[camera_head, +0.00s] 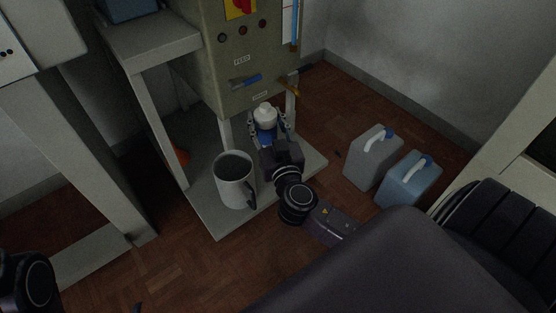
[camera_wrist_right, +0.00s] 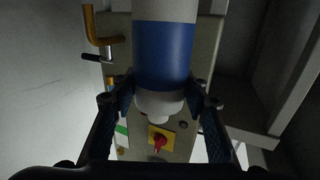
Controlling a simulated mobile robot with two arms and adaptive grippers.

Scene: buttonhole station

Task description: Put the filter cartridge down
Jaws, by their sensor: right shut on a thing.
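The filter cartridge (camera_head: 264,115) is a white cylinder with a blue band and a rounded white top. In the head view it is in front of the green-grey machine cabinet, above the low grey platform. My right gripper (camera_head: 268,133) is shut on it, one finger on each side. The wrist view shows the cartridge (camera_wrist_right: 163,50) between the two dark fingers of my right gripper (camera_wrist_right: 160,98), around its blue band and narrowing white end. Its other end runs out of that view. Only part of my left arm shows at the bottom left; its jaws cannot be made out.
A grey mug-like jug (camera_head: 235,182) stands on the platform (camera_head: 215,222) left of my right gripper. The cabinet (camera_head: 240,60) has a red knob and blue and orange handles. Grey (camera_head: 370,165) and blue (camera_head: 405,182) canisters stand on the floor to the right. An orange object (camera_head: 181,157) is behind the table leg.

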